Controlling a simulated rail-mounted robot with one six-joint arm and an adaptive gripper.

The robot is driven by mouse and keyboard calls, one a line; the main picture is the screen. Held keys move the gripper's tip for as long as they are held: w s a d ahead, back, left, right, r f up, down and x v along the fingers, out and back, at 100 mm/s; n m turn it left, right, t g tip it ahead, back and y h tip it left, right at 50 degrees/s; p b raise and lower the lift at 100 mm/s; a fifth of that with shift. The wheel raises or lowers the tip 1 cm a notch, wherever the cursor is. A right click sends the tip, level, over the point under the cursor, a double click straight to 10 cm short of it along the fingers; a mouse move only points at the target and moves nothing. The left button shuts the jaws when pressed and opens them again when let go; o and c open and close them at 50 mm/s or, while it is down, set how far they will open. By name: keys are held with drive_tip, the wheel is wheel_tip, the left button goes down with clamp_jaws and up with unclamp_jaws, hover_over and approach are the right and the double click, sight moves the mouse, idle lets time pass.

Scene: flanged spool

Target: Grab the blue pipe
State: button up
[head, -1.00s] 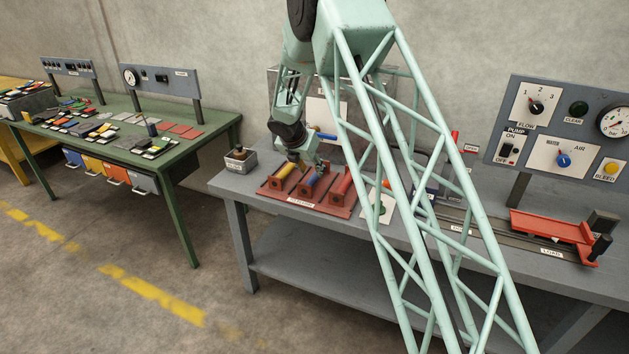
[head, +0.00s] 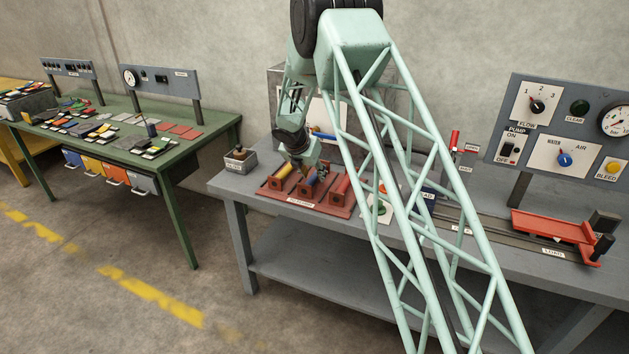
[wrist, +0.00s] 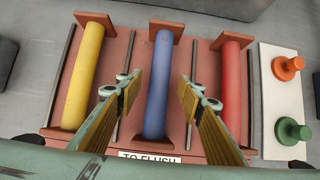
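The blue pipe (wrist: 158,85) lies in the middle slot of a red rack (wrist: 195,150), between a yellow pipe (wrist: 84,75) and a red pipe (wrist: 232,90). In the wrist view my gripper (wrist: 160,92) is open, with one finger on each side of the blue pipe and clear gaps between the fingers and the pipe. In the head view my gripper (head: 307,178) is over the middle of the rack and partly hides the blue pipe. Whether the fingertips are level with the pipe is hard to tell.
Right of the rack, a white plate (wrist: 283,100) holds an orange knob (wrist: 288,67) and a green knob (wrist: 291,131). A small grey bin (head: 240,160) stands left of the rack. A red cradle (head: 550,228) on a rail is at the bench's right.

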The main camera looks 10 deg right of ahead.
drive_tip(key=shift+x, duration=1.35)
clamp_jaws()
drive_tip(key=shift+w, duration=0.1)
